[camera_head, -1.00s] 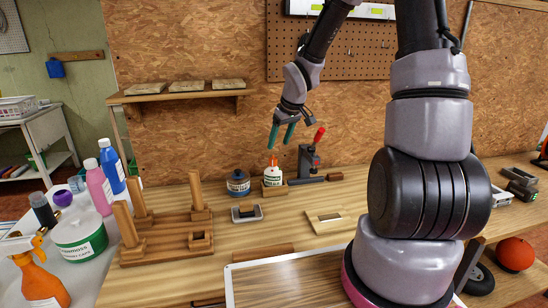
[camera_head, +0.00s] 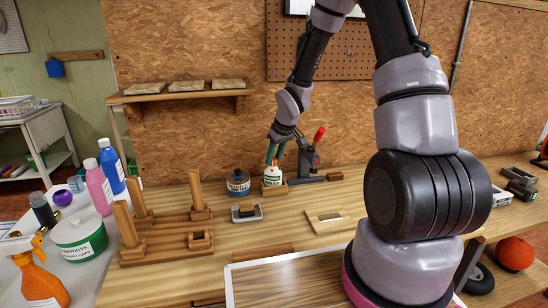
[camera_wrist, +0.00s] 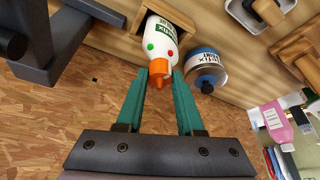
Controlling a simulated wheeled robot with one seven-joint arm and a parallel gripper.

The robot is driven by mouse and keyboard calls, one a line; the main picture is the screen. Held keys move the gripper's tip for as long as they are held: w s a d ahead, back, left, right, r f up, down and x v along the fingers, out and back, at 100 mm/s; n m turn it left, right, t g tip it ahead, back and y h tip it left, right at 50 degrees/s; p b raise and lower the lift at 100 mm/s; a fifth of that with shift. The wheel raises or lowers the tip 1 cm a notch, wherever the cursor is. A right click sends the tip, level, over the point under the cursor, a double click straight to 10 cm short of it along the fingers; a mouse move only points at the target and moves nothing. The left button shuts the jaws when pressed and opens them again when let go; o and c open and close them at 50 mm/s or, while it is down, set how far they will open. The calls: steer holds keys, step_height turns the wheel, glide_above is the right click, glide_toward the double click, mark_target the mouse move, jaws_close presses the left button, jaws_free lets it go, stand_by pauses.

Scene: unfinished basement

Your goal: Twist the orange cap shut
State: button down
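A white glue bottle (camera_head: 272,176) with an orange cap (camera_wrist: 158,72) stands in a small wooden holder (camera_head: 284,188) at the back of the workbench. In the wrist view, the white bottle (camera_wrist: 160,42) has red and green dots, and its cap points towards my gripper. My gripper (camera_wrist: 160,73) is open, with its two teal fingers on either side of the cap's tip. A narrow gap seems to show between each finger and the cap. In the head view, my gripper (camera_head: 275,158) reaches down over the bottle top and partly hides the cap.
A blue jar (camera_head: 238,184) stands just left of the bottle. A small grey tray (camera_head: 247,213) and a wooden peg rack (camera_head: 165,237) lie nearer the front. The middle of the bench has free room.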

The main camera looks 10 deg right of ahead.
steer(key=shift+m, duration=0.5)
steer(key=c, duration=0.5)
jaws_free()
steer(key=v, duration=1)
steer(key=shift+s+a+r, duration=0.15)
steer(key=shift+r, duration=0.25)
